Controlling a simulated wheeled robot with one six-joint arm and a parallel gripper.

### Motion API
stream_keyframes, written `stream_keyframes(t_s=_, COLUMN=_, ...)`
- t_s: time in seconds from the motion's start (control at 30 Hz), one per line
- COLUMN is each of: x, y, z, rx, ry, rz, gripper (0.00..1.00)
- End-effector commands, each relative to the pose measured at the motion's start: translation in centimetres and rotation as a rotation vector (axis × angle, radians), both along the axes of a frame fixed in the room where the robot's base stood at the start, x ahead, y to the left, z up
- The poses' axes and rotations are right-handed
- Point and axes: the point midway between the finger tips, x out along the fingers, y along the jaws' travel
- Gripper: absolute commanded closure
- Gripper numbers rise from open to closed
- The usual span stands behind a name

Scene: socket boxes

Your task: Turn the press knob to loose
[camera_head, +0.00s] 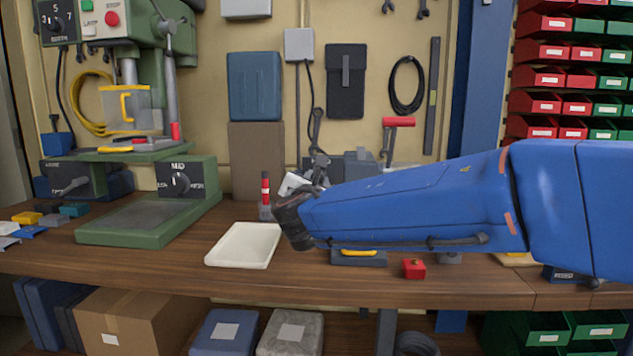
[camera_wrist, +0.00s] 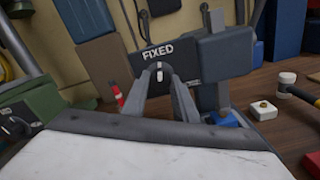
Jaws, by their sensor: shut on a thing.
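Other words on the dial are hidden or unreadable. In the head view the grey press (camera_head: 363,166) stands at the back of the bench, partly behind my arm, and the knob cannot be made out.
A white tray (camera_head: 243,246) and a red bottle (camera_head: 265,187) are near my wrist. A red block (camera_head: 413,268) lies at the front. A white button box (camera_wrist: 263,109) stands right of the press.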

Motion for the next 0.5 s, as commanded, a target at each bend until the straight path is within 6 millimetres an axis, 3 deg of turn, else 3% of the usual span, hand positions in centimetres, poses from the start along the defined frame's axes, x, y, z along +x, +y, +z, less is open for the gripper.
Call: stream_keyframes(t_s=0.5, x=-0.01, y=0.05, z=0.00, rx=0.489, ry=-0.016, rz=-0.001, gripper=0.96)
